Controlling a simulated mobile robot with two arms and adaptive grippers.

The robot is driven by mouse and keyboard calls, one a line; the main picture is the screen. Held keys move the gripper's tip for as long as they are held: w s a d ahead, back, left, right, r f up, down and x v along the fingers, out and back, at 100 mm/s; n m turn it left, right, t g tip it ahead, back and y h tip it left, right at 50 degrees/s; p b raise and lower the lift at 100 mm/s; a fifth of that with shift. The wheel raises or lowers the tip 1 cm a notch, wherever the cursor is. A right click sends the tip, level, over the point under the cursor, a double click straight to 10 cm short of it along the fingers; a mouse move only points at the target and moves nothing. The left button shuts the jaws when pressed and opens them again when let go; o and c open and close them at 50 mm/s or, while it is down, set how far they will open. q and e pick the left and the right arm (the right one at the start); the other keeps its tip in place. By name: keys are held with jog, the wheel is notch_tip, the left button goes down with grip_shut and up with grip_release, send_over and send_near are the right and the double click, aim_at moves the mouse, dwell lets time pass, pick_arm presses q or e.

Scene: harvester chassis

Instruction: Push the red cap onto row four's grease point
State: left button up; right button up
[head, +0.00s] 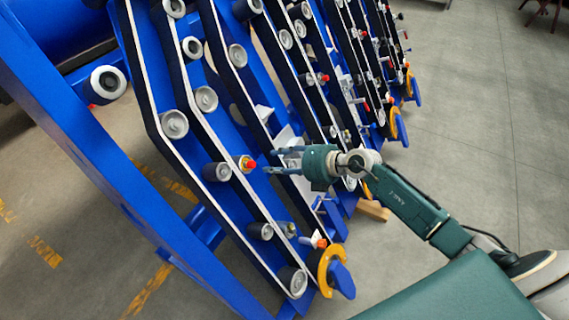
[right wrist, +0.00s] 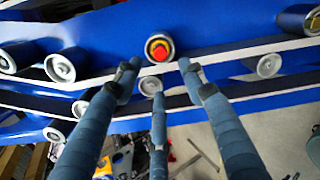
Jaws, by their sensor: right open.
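A red cap (head: 250,165) sits on a yellow-orange ring on a blue row in the head view. In the right wrist view the red cap (right wrist: 159,49) shows at the top middle, inside an orange and pale round fitting. My right gripper (head: 275,160) is just to the right of the cap in the head view, its fingers pointing at it. In the right wrist view my right gripper (right wrist: 158,78) is open and empty, with the fingertips spread just below the cap. I cannot tell whether any finger touches it. My left gripper is not in view.
Blue rows with grey rollers (head: 206,98) and pale edges stand close on both sides of the gripper. Other red-tipped fittings (head: 323,78) sit along further rows. Yellow curved parts (head: 328,268) are at the row ends.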

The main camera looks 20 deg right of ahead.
jog(key=shift+v, duration=1.3)
